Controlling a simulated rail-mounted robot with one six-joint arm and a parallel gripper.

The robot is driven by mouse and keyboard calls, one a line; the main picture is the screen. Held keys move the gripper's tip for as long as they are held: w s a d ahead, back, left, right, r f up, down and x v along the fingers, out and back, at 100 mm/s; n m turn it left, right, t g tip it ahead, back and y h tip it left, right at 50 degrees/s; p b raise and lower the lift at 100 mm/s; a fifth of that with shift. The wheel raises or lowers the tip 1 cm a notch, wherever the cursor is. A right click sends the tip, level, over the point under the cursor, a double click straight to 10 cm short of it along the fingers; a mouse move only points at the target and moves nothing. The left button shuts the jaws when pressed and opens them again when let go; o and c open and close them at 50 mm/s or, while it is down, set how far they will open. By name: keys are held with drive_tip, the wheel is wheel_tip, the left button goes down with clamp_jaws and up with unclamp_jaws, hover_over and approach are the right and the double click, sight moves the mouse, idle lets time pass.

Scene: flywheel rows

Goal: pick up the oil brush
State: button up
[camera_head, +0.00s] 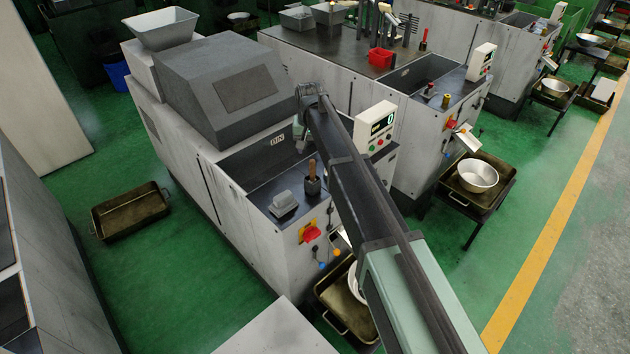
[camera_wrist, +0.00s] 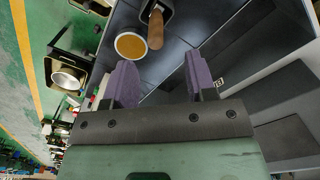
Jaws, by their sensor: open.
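The oil brush shows in the head view as an upright brown handle (camera_head: 312,168) rising from a dark cup (camera_head: 313,186) on the near machine's dark ledge. In the wrist view the wooden brush handle (camera_wrist: 155,30) lies ahead of the fingers, its far end in a dark holder at the top edge. The bristles are hidden. My gripper (camera_wrist: 162,80) is open, with two purple fingers apart and nothing between them. The handle is beyond the fingertips, not touching them.
A round cup with an amber top (camera_wrist: 131,46) sits left of the handle in the wrist view. A grey block (camera_head: 283,204) stands beside the dark cup. A red knob (camera_head: 311,233) is on the machine's front. A control box (camera_head: 375,127) stands behind my arm.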

drive_tip(key=b, duration=0.7)
hover_over(312, 180)
drive_tip(key=f, duration=0.5)
drive_tip(key=w+f, duration=0.1)
drive_tip(key=f, duration=0.2)
drive_tip(key=shift+r+p, duration=0.2)
drive_tip(key=shift+p, duration=0.3)
clamp_jaws()
